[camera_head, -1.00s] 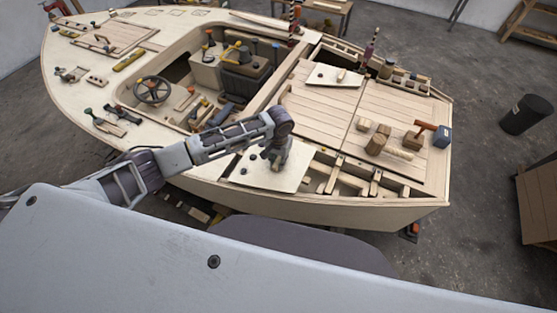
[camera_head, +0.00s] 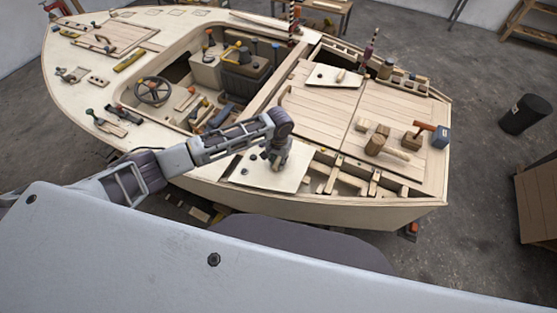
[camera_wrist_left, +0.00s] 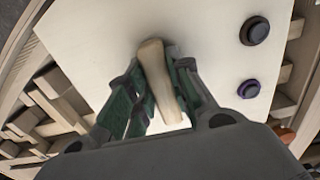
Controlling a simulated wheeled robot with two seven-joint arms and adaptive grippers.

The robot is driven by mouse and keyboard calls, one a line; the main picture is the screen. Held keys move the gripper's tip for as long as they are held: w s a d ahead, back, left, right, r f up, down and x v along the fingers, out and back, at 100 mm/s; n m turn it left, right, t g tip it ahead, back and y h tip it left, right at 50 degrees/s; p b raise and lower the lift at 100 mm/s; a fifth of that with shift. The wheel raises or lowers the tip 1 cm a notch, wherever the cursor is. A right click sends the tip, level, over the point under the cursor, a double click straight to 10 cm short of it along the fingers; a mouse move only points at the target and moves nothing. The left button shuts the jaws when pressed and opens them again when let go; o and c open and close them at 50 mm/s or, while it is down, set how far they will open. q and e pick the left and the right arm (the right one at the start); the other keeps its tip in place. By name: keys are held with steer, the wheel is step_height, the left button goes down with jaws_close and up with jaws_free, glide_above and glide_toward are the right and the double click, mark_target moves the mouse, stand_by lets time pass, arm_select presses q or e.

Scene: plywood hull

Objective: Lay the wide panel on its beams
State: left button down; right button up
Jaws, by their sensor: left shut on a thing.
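The wide panel (camera_head: 283,179) is a flat, pale board over the near side of the hull's rear, at the left end of the open bay. My left gripper (camera_head: 275,156) stands above it. In the left wrist view the gripper (camera_wrist_left: 158,70) is shut on the light wooden handle (camera_wrist_left: 163,88) of the panel (camera_wrist_left: 90,45), and two dark round knobs sit on its face. Slatted beams (camera_head: 345,180) show to its right in the head view; any under the panel are hidden. I cannot tell whether the panel touches its beams. My right gripper is not in view.
Another pale panel with a handle (camera_head: 333,75) lies on the far deck.

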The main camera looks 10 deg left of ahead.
arm_select(q)
steer(key=shift+f, duration=0.85)
stand_by(1.1)
steer(key=c, duration=1.2)
jaws_free()
steer(key=shift+r, duration=6)
steer(key=shift+s+d, duration=0.1)
